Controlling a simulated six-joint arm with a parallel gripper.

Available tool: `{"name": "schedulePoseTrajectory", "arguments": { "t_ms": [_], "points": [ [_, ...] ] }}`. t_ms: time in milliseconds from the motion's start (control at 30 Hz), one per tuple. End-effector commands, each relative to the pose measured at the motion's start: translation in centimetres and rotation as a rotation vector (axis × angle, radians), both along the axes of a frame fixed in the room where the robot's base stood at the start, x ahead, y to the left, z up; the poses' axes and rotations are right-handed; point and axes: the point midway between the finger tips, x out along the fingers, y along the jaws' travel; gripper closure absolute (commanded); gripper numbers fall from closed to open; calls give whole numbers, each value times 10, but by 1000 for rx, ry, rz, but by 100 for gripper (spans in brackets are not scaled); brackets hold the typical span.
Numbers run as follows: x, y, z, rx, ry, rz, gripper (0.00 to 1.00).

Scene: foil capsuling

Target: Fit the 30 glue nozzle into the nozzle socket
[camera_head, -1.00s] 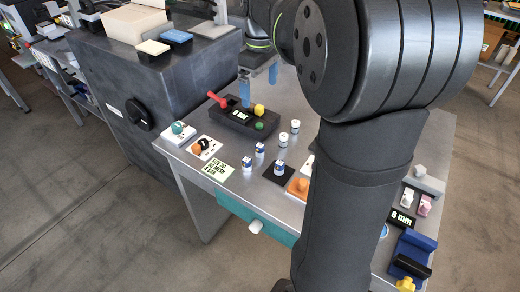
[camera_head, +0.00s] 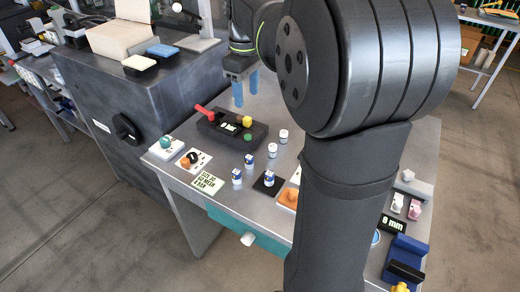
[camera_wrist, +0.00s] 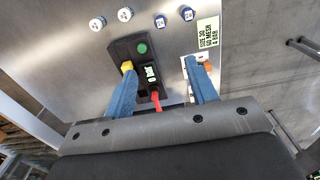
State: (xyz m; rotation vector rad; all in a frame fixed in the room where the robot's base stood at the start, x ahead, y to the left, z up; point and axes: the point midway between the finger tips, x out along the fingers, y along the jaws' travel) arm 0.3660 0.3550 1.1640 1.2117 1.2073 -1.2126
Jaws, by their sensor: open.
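My gripper (camera_head: 246,91) is open and empty, its two blue fingers pointing down above the far edge of the black control box (camera_head: 258,134). The fingers (camera_wrist: 159,66) frame part of that box in the wrist view. Small white-and-blue pieces that may be the nozzles stand in front of the box: one (camera_head: 249,161), another (camera_head: 237,176), and one on a black pad (camera_head: 259,188). I cannot tell which part is the nozzle socket.
The box carries a red lever (camera_head: 204,110), a yellow knob (camera_head: 247,121) and a green button. A card (camera_wrist: 208,31) reads size 30, 60 mesh, 4 bar. A dark machine (camera_head: 90,85) stands left. My arm hides the table's middle right.

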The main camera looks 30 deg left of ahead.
Motion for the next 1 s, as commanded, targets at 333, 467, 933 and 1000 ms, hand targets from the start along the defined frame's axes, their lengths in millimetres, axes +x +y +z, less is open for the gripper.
{"name": "schedulePoseTrajectory", "arguments": {
  "t_ms": [333, 467, 933, 1000],
  "points": [
    [8, 13, -39, -77, 33, -389, 48],
    [10, 16, -52, -105, 36, -525, 48],
    [5, 10, -127, -122, 37, -586, 48],
    [4, 9, -141, -121, 37, -586, 48]
  ]
}}
